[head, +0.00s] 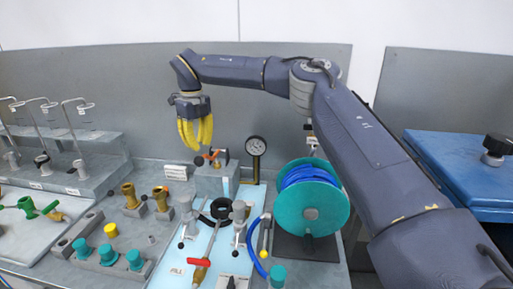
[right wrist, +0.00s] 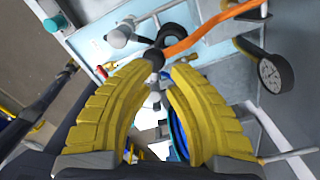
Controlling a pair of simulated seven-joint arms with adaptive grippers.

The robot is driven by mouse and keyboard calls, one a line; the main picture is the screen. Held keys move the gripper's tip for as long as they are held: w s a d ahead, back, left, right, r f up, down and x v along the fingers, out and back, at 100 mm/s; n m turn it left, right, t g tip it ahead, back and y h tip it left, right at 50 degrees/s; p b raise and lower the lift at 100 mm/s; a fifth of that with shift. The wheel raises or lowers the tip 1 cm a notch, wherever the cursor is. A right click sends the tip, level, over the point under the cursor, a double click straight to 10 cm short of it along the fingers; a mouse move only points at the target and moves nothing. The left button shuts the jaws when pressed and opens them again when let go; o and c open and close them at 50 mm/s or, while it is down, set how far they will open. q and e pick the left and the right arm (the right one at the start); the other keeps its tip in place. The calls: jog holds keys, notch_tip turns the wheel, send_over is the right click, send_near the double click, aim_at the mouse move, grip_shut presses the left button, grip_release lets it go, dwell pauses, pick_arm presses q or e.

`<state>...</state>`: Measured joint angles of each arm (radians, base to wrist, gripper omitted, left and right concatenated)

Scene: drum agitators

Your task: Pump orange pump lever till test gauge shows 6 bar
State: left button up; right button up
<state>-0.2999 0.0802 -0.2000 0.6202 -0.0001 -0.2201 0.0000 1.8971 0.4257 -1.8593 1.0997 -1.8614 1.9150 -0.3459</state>
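The orange pump lever (head: 214,156) sits on a grey block at the back of the pale blue panel. In the right wrist view the lever (right wrist: 205,35) runs down to a dark round end just beyond my fingertips. My right gripper (head: 197,146) has yellow ribbed fingers pointing down, above and slightly left of the lever. In the right wrist view its fingers (right wrist: 158,72) stand apart with nothing clearly held between them. The round test gauge (head: 256,146) stands right of the lever and also shows in the right wrist view (right wrist: 272,74); its reading is too small to tell. My left gripper is out of view.
A teal reel with blue hose (head: 310,210) stands right of the gauge. A red-handled valve (head: 201,262) and grey fittings lie in front on the panel. Brass fittings (head: 129,195) and teal caps (head: 109,254) stand left. A grey back wall rises behind.

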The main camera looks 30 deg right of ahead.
jog(key=shift+a+f, duration=0.1)
dwell(0.8)
jog(key=shift+s+f, duration=0.1)
jog(key=shift+f, duration=0.25)
notch_tip(320, 180, down, 14)
jog(key=shift+s, duration=0.3)
jog(key=shift+f, duration=0.1)
dwell(0.3)
jog(key=r, duration=0.9)
jog(key=w+r, duration=0.1)
jog(key=r, duration=0.4)
jog(key=shift+d, duration=0.25)
jog(key=shift+r, duration=0.45)
jog(key=shift+a, duration=0.1)
